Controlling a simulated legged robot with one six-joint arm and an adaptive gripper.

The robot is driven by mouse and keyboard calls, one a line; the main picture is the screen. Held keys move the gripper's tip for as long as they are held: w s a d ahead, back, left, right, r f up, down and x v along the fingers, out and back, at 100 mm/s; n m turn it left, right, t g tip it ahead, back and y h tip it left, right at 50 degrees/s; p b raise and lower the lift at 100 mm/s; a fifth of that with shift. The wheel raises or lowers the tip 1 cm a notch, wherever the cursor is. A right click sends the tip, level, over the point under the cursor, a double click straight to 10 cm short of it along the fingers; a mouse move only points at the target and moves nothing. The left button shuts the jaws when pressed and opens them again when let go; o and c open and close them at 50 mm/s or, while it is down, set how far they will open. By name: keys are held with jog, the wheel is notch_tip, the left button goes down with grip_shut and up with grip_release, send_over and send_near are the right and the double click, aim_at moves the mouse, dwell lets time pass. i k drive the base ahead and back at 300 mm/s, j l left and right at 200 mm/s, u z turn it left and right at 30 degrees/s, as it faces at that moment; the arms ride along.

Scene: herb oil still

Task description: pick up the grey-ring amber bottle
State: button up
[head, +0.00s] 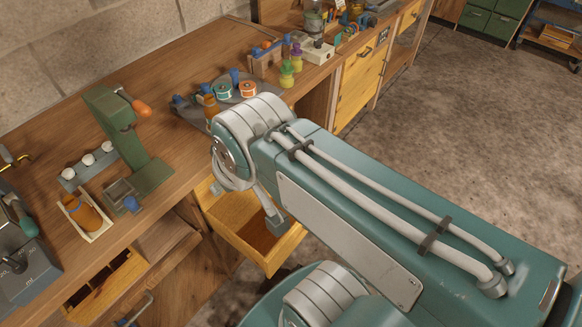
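An amber bottle (83,214) lies tilted in a small pale tray on the left part of the workbench. Another amber bottle (211,104) stands upright by the dark round tray, close behind my arm's upper joint, which hides its lower part. I cannot make out a grey ring on either bottle. My arm reaches from the right across the middle of the view. I cannot make out my gripper; small grey parts hang below the arm's far joint, but no fingertips can be told.
A green press (121,140) with an orange knob stands between the bottles. The dark round tray (190,113) holds tins and blue-capped items. Yellow-green bottles (287,74) stand farther right. An open drawer (245,225) sticks out below my arm. The floor at right is clear.

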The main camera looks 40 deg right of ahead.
aim_at(211, 109)
jog(key=k+l+z, duration=0.15)
jog(key=l+z, duration=0.2)
jog(key=k+l+z, duration=0.1)
jog(key=l+z, duration=0.25)
